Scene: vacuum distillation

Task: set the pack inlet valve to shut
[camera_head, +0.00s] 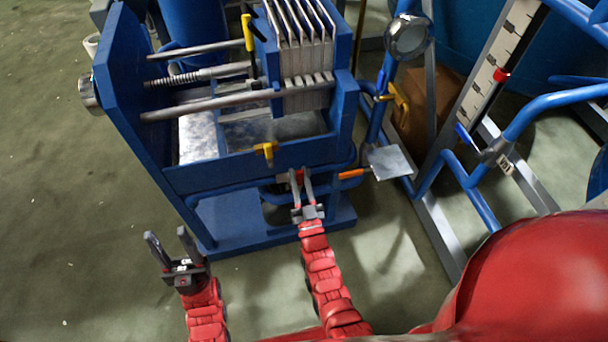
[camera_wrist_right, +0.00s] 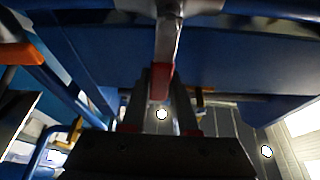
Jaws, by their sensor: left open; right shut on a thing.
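In the head view my right gripper (camera_head: 299,180) is at the front lower edge of the blue filter-press-like frame (camera_head: 230,165), its fingers on either side of a small red-tipped lever (camera_head: 300,174). In the right wrist view the grey metal lever with its red end (camera_wrist_right: 161,84) hangs down between the fingers of my right gripper (camera_wrist_right: 162,78). The gripper is shut on this lever. I see no label naming it as the pack inlet valve. My left gripper (camera_head: 172,243) is open and empty, over the floor to the left, apart from the frame.
A yellow handle (camera_head: 266,150) sits on the frame's front, with an orange handle (camera_head: 351,174) and a flat grey plate (camera_head: 388,162) to the right. Blue pipes (camera_head: 470,185) and a marked scale (camera_head: 497,65) stand further right. The floor (camera_head: 60,200) at left is clear.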

